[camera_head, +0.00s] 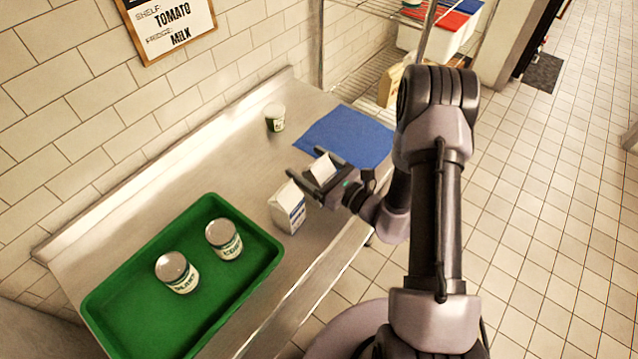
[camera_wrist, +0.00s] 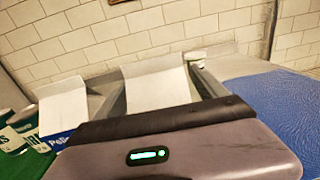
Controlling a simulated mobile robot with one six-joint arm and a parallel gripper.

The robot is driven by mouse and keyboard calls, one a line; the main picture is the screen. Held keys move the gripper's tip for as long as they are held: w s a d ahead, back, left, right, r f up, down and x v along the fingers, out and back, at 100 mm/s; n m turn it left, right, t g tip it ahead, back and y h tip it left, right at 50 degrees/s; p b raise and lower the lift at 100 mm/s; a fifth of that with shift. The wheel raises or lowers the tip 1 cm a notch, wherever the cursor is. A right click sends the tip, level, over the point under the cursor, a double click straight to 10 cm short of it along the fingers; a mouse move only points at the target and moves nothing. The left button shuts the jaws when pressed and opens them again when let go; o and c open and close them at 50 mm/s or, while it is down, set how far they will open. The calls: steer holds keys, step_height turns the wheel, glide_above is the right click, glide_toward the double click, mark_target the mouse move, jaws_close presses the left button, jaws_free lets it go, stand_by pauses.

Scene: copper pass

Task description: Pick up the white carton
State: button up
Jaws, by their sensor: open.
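A white carton (camera_head: 322,168) stands between the two fingers of my gripper (camera_head: 305,163), near the front edge of the steel counter. Only its white top shows in the head view; the gripper hides its lower part. In the wrist view its plain white face (camera_wrist: 157,88) fills the gap between the fingers. My gripper is open, with a finger on each side of it; I cannot tell whether either touches. A second white carton (camera_head: 288,208) with a blue label stands upright just outside the left finger. It also shows in the wrist view (camera_wrist: 62,103).
A green tray (camera_head: 108,302) with two cans (camera_head: 178,273) (camera_head: 223,239) lies at the left. Another can (camera_head: 275,117) stands near the wall. A blue mat (camera_head: 345,137) lies to the right.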

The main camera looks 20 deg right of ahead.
jaws_close()
stand_by(0.3)
